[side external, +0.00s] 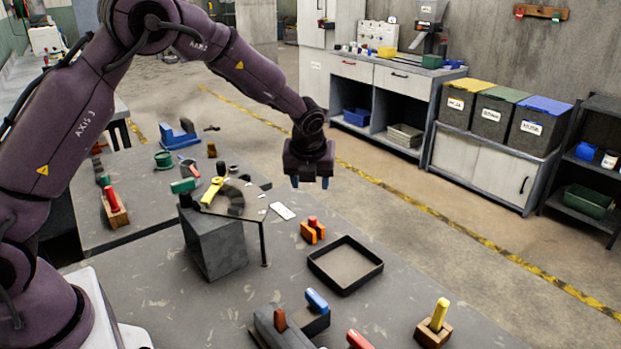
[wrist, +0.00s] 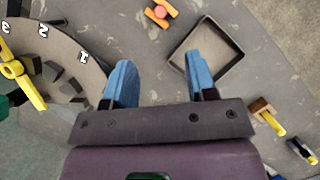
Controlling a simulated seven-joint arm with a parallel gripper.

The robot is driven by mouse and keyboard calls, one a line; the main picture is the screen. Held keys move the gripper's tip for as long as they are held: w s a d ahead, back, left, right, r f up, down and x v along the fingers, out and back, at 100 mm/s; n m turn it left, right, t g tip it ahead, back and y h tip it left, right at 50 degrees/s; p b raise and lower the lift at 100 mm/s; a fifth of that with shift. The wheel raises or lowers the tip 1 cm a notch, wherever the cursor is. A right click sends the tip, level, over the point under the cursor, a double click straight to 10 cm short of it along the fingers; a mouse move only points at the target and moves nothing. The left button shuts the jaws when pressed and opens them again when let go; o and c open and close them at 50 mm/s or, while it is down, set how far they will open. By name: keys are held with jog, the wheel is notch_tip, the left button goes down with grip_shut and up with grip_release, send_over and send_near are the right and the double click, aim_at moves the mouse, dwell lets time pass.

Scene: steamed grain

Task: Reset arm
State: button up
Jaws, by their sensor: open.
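My gripper (side external: 310,181) hangs in the air above the far edge of the table, with its blue fingertips pointing down. In the wrist view my gripper (wrist: 158,82) has its two blue fingers wide apart with nothing between them. My purple arm reaches in from the left of the side view. No other object touches the gripper.
A black square tray (side external: 345,264) lies empty on the table (side external: 400,283). An orange block with a red knob (side external: 313,230) is left of it. A raised grey stand (side external: 217,243) carries a yellow lever (side external: 213,192). A yellow-handled block (side external: 435,324) stands front right.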

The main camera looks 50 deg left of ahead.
dwell(0.4)
jog(key=s+d+r+n+h, duration=0.1)
jog(key=s+d+r+n, duration=0.1)
jog(key=s+r+n, duration=0.4)
jog(key=s+d+r+n+t+h, duration=0.1)
jog(key=s+d+r+n, duration=0.2)
jog(key=s+n, duration=0.8)
jog(key=s+d+r+n+t+h, duration=0.1)
jog(key=s+d+r+n, duration=0.1)
jog(key=s+r+n, duration=0.6)
jog(key=shift+s+d+r+n, duration=0.25)
jog(key=shift+s+n, duration=0.55)
jog(key=shift+s, duration=1.75)
